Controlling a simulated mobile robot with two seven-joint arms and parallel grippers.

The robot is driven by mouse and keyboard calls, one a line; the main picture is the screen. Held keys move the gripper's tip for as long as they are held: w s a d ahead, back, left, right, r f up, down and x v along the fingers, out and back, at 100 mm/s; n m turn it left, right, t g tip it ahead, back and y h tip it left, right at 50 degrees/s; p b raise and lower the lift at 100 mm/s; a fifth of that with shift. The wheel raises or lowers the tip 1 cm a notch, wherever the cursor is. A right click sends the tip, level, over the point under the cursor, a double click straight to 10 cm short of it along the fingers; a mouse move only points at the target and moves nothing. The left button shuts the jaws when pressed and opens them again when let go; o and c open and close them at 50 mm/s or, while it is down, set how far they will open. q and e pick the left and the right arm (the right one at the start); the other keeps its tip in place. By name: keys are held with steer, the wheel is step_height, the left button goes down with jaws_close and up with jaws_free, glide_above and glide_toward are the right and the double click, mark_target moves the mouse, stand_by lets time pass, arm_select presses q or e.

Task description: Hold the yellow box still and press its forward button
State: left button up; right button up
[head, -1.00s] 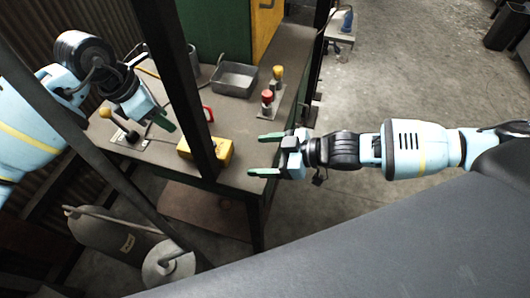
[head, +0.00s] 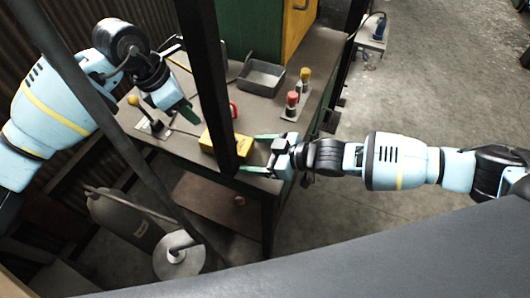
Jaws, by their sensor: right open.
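The yellow box (head: 243,147) sits on the grey workbench near its front edge. A dark upright post crosses in front and hides its middle, and its button cannot be made out. My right gripper (head: 260,153) is at the right end of the box, its green fingers apart and pointing left. Whether they touch the box is unclear. My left gripper (head: 186,110) is above the bench, up and left of the box, pointing down toward it. Its green fingertips overlap, so the gap between them does not show.
A yellow-knobbed lever (head: 134,101) stands left of the box. A red part (head: 233,109) shows behind it. A grey metal tray (head: 261,77) and red and yellow buttons (head: 292,99) stand farther back. A slanted bar (head: 90,100) crosses before my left arm.

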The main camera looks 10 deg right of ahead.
steer(key=shift+c, duration=0.3)
arm_select(q)
steer(key=shift+c, duration=0.3)
arm_select(e)
steer(key=c, duration=1.1)
arm_select(q)
jaws_close()
stand_by(0.5)
